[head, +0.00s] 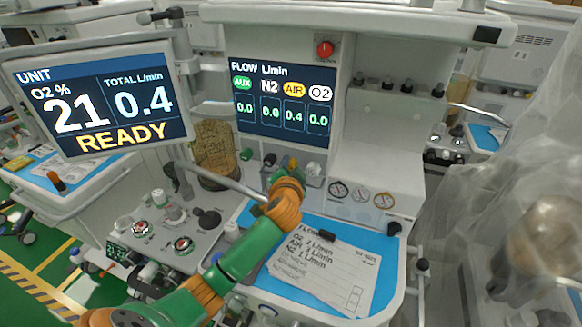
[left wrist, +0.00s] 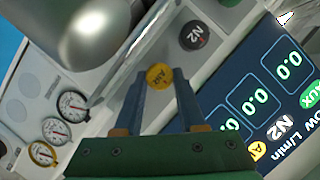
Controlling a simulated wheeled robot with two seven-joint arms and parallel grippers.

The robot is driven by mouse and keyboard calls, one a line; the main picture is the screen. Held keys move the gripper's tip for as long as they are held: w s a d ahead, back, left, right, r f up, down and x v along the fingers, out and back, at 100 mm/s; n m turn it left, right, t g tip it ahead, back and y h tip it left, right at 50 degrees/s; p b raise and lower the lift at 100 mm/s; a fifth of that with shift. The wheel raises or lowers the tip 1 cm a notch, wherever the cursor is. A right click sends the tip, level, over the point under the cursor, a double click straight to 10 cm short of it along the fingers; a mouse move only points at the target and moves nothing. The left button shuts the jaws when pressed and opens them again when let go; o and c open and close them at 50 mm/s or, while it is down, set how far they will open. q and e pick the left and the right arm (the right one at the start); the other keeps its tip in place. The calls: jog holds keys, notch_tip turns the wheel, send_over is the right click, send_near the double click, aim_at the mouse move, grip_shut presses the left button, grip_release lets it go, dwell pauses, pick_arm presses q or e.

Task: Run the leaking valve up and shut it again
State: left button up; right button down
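The flow display (head: 284,103) reads AUX 0.0, N2 0.0, AIR 0.4 and O2 0.0. The yellow AIR knob (left wrist: 158,76) sits on the panel below that display. My left gripper (head: 290,178) reaches up to the knob row, and its hand partly hides the knobs in the head view. In the left wrist view, its two fingertips (left wrist: 160,76) lie on either side of the AIR knob, with no clear gap on either side. The black N2 knob (left wrist: 194,36) is beside it, clear of the fingers. My right gripper is not in view.
A card (head: 325,272) listing O2, AIR and N2 flows lies on the blue-topped worktop (head: 379,242). The left monitor (head: 96,99) reads O2 21, total 0.4 and READY. Dial gauges (head: 361,195) sit right of the knobs. A translucent sheet (head: 470,205) hangs at right.

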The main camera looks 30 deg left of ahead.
pick_arm(q)
grip_shut()
